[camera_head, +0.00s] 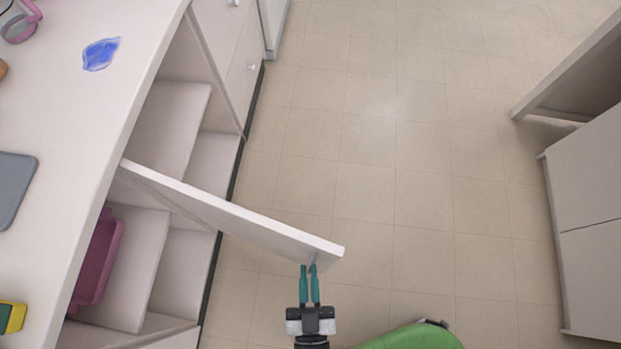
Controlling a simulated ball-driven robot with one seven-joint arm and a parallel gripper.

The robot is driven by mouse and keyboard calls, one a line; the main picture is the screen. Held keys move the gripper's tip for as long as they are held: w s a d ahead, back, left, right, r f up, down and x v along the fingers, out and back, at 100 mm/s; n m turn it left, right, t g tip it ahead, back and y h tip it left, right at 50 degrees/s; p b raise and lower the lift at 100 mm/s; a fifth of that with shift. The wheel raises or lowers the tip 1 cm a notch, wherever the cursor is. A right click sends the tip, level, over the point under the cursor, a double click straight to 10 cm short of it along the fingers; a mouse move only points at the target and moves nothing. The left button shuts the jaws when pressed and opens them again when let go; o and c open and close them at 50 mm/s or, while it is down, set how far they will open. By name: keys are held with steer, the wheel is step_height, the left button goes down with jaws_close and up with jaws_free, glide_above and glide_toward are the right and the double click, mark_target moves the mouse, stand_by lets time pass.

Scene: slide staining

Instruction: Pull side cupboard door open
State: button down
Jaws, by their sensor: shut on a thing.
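The side cupboard door (230,215) is a white panel standing well open, swung out from the counter over the floor. Its hinge side is at the counter's front, at the left of the door. My gripper (311,275) is at the door's outer end, with its teal fingers shut on the small door handle (312,261). The fingers hide part of the handle. The open cupboard (150,270) shows white shelves inside, with a pink bin (97,260) on the left.
White cabinets (590,200) stand at the right. The tiled floor (400,160) between is clear. A green rounded thing (410,338) is at the bottom.

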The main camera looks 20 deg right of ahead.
steer(key=shift+w+a+y, duration=0.2)
steer(key=shift+a+y, duration=0.2)
steer(key=shift+a, duration=0.4)
steer(key=c, duration=1.2)
jaws_free()
steer(key=shift+w, duration=0.1)
steer(key=b+v, duration=0.2)
steer(key=v, duration=0.9)
steer(key=shift+f, duration=0.1)
